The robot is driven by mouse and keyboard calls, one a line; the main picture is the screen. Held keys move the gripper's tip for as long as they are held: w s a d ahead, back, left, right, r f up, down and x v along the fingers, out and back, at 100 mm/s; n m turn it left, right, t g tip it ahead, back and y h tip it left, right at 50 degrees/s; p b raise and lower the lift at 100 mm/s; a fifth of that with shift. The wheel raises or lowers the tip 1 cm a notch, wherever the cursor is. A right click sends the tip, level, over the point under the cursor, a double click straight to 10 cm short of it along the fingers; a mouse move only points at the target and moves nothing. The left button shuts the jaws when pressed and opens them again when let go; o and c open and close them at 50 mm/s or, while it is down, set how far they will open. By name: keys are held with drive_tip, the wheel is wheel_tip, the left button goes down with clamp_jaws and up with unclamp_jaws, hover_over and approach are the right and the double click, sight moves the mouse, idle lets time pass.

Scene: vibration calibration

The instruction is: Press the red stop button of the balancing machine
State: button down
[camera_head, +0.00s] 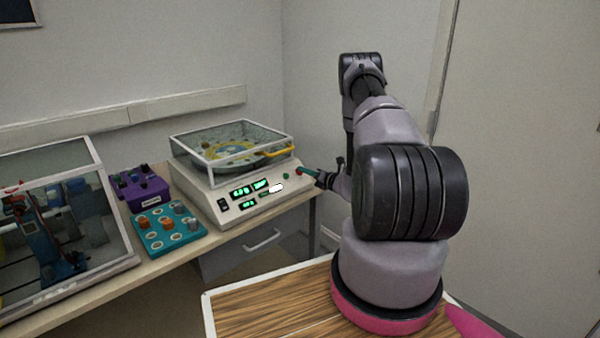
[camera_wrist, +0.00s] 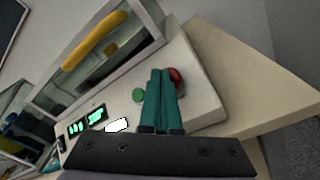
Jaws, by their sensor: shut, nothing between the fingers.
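The balancing machine (camera_head: 222,203) is a beige box with lit green displays and a clear-walled guard with a yellow handle on top. Its red stop button (camera_head: 298,171) is at the right end of the sloped front panel. In the wrist view the red button (camera_wrist: 176,77) shows just right of the fingertips, partly hidden behind them. A green button (camera_wrist: 138,95) is to the left of the fingers. My gripper (camera_wrist: 161,72) has teal fingers, shut together and empty, with the tips at the red button. I cannot tell whether they touch it. The gripper (camera_head: 305,172) also shows in the head view.
A teal tray (camera_head: 158,247) with several round parts and a purple block (camera_head: 140,187) stand left of the machine. A clear-covered device (camera_head: 60,220) is at the far left. The bench (camera_head: 120,283) ends just right of the machine.

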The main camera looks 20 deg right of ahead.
drive_tip(key=shift+s+d+r, duration=0.15)
drive_tip(key=shift+s+r, duration=0.35)
drive_tip(key=shift+r, duration=0.1)
drive_tip(key=shift+s+d+r, duration=0.3)
drive_tip(key=shift+s+r, duration=0.5)
drive_tip(key=shift+r, duration=0.1)
drive_tip(key=shift+s+d+r, duration=0.3)
drive_tip(key=shift+s+r, duration=0.45)
drive_tip(key=shift+r, duration=0.1)
